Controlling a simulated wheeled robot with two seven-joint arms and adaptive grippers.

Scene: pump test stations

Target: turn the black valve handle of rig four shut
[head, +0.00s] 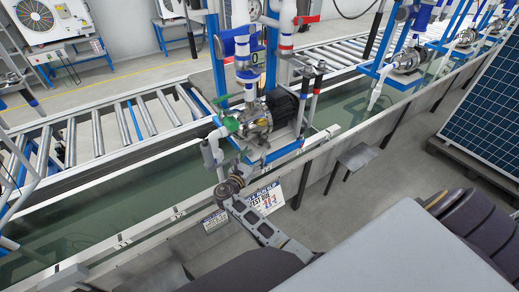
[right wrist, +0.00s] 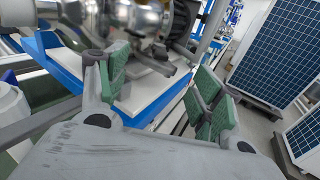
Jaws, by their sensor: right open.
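The nearest pump rig shows in the middle of the head view, with a silver pump (head: 255,122) on a blue frame. A dark upright part (head: 320,68) stands at its right; I cannot tell whether it is the black valve handle. My right gripper (head: 236,176) is low at the rig's near side, partly unclear in the head view. In the right wrist view my right gripper (right wrist: 162,80) is open and empty, its green pads apart. The pump's shiny metal (right wrist: 135,18) lies beyond the fingers. The black handle is not clear there. My left gripper is not in view.
A green handle (head: 228,125) and white pipe elbow (head: 212,150) are left of the pump. A sign (head: 262,198) stands below; its rig number is unreadable. A roller conveyor (head: 95,135) runs behind the water trough (head: 120,190). Solar panels (head: 495,95) stand at right.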

